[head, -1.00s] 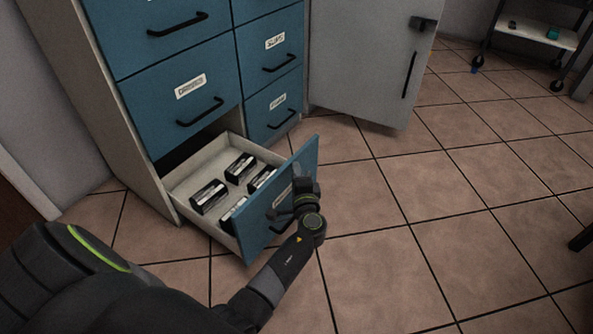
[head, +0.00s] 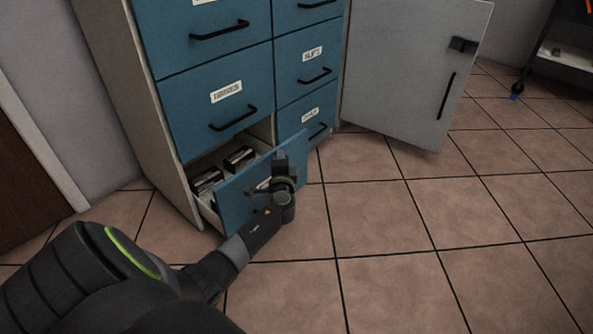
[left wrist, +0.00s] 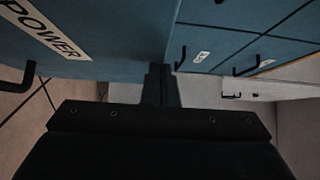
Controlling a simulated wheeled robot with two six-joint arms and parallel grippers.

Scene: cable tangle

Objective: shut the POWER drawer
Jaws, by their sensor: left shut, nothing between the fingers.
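The POWER drawer (head: 235,196) is the bottom left drawer of the blue cabinet. It stands partly open, with several dark boxes (head: 239,158) inside. Its label reads POWER in the left wrist view (left wrist: 45,32). My left gripper (head: 280,160) is shut and empty, in front of the drawer's front panel toward its right side. In the left wrist view the shut fingers (left wrist: 159,72) reach up to the blue front; I cannot tell for sure if they touch it. The arm hides part of the drawer's handle and label in the head view. My right gripper is not in view.
The closed blue drawers above (head: 225,95) and to the right (head: 308,115) have black handles. A grey cabinet door (head: 410,70) stands open at the right. A wheeled cart (head: 560,55) is at the far right. The tiled floor (head: 400,250) in front is clear.

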